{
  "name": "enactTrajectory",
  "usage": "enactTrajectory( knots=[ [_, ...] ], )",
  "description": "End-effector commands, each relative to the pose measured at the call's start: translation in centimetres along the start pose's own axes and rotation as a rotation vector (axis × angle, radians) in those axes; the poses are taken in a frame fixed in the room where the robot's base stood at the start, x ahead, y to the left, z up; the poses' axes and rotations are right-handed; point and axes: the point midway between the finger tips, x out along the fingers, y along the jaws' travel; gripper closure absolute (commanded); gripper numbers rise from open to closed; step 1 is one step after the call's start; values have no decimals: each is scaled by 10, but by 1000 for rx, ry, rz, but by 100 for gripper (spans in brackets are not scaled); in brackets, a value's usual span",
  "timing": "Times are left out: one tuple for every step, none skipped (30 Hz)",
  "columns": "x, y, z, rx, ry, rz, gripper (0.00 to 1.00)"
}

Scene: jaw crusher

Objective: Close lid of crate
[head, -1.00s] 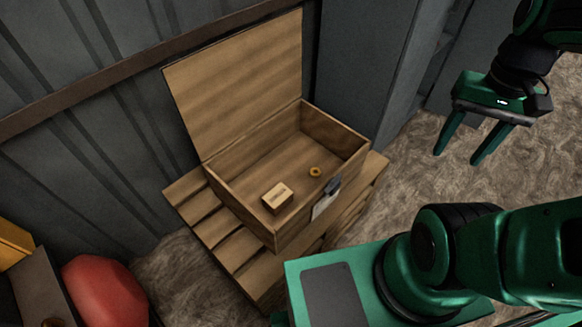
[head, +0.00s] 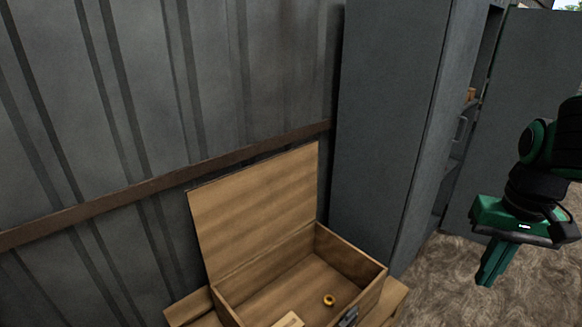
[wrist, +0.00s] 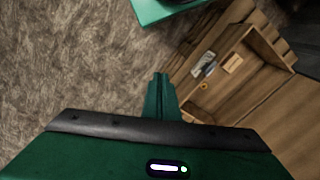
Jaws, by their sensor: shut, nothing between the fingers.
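The wooden crate (head: 352,262) stands on wooden slats by the wall. Its lid (head: 258,212) is open, standing up and leaning back toward the corrugated wall. Inside the crate lie a small ring-shaped yellow object (head: 329,299) and a pale block (head: 290,320), cut off by the lower frame edge. A dark latch (head: 348,317) is on the crate's front. My gripper (head: 487,281) is shut and empty, in the air to the right of the crate. In the wrist view my gripper's fingers (wrist: 161,80) are together, and the crate (wrist: 268,48) lies to their right.
A tall grey cabinet (head: 390,120) stands directly right of the crate, with a partly open shelf side. A brown rail (head: 150,188) runs along the corrugated wall (head: 110,100) behind the lid. Bare floor (head: 450,290) lies under my gripper.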

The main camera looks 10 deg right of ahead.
Motion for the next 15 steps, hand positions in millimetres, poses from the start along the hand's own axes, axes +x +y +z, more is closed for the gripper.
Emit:
enactTrajectory(
  knots=[
    [-9,-7,-18,-26,6,6,100],
    [-15,-12,-29,-44,11,9,100],
    [-24,-20,-45,-71,19,11,100],
    [-31,-27,-57,-93,26,13,100],
    [-37,-34,-70,-115,33,15,100],
    [-45,-44,-86,-143,41,18,100],
    [-51,-52,-98,-165,46,19,100],
    [-57,-60,-109,-189,52,20,100],
    [-64,-72,-124,-220,60,21,100],
    [-70,-82,-136,-242,67,21,100],
    [-75,-91,-147,-264,73,21,100],
    [-81,-104,-161,-296,80,21,100],
    [-85,-115,-171,-320,85,20,100],
    [-90,-125,-181,-343,91,19,100],
    [-95,-140,-194,-374,99,18,100]
  ],
)
